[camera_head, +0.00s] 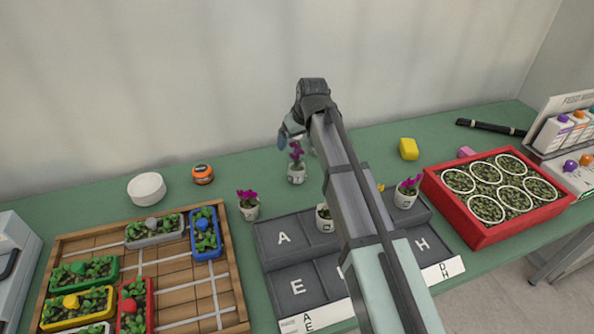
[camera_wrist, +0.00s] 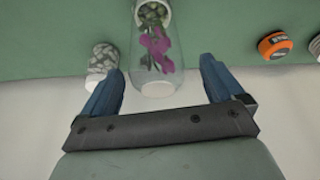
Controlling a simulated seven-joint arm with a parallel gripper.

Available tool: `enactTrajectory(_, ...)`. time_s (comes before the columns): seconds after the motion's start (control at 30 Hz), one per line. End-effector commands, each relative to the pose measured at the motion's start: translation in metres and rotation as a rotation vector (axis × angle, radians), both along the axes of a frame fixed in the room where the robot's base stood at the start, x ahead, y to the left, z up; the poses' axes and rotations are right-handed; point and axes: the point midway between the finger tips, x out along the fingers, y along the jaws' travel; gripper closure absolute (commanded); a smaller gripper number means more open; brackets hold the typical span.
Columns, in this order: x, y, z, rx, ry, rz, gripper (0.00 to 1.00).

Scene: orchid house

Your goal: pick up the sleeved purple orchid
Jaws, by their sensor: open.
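The sleeved purple orchid (camera_head: 296,154) stands upright in a small white pot on the green bench, behind the lettered tray. In the wrist view its clear sleeve (camera_wrist: 150,82) surrounds the purple flowers (camera_wrist: 160,46), with the pot at the top edge. My gripper (camera_wrist: 163,72) is open, one blue finger on each side of the sleeve in the picture, with gaps on both sides. In the head view my gripper is above and beside the orchid, partly hidden by my own arm. Another purple orchid (camera_head: 248,204) stands left of the tray, and one (camera_head: 407,192) at the tray's right.
A grey speckled object (camera_wrist: 102,62) is close by the left finger. An orange tape measure (camera_head: 203,174) and white bowl (camera_head: 146,188) stand left. A yellow block (camera_head: 408,149) and red crate (camera_head: 478,238) are right. The grey lettered tray (camera_head: 283,238) lies in front.

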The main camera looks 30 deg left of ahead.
Motion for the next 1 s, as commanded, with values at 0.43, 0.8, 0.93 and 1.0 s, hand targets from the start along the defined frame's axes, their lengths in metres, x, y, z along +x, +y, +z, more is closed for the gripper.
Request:
enactTrajectory(0.43, 0.009, 0.008, -0.033, 0.0, 0.0, 0.0, 0.05)
enactTrajectory(0.8, 0.009, 0.008, -0.032, 0.0, 0.0, 0.0, 0.33)
enactTrajectory(0.93, 0.009, 0.008, -0.032, 0.0, 0.0, 0.0, 0.45)
enactTrajectory(1.0, 0.009, 0.008, -0.032, 0.0, 0.0, 0.0, 0.52)
